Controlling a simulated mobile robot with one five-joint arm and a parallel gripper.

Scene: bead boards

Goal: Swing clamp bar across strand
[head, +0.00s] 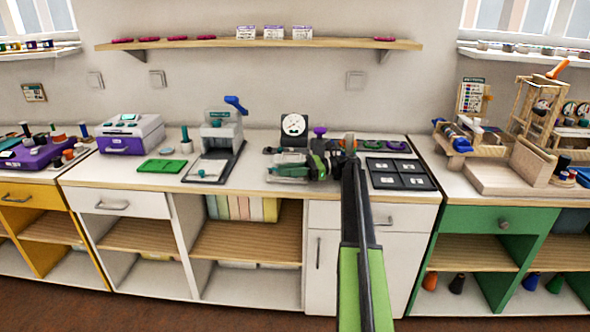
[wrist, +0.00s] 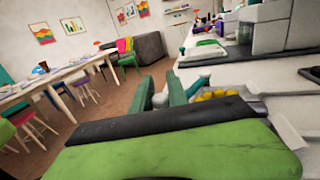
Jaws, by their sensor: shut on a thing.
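My gripper (head: 318,162) is over the right part of a grey clamp device on the white counter in the head view. In the wrist view its two green fingers (wrist: 162,92) are close together, with a small pale piece (wrist: 160,100) between them. I take this piece to be part of the clamp bar, but most of it is hidden. A teal handle-like part (wrist: 197,85) and several yellow beads (wrist: 217,95) lie just right of the fingers. The device's grey plate (head: 288,171) shows left of my gripper. The strand cannot be made out clearly.
A round gauge (head: 294,126) and a purple knob (head: 319,131) stand behind my gripper. A black tray (head: 400,184) lies to the right. A press with a blue lever (head: 236,104) and a green mat (head: 161,167) are to the left.

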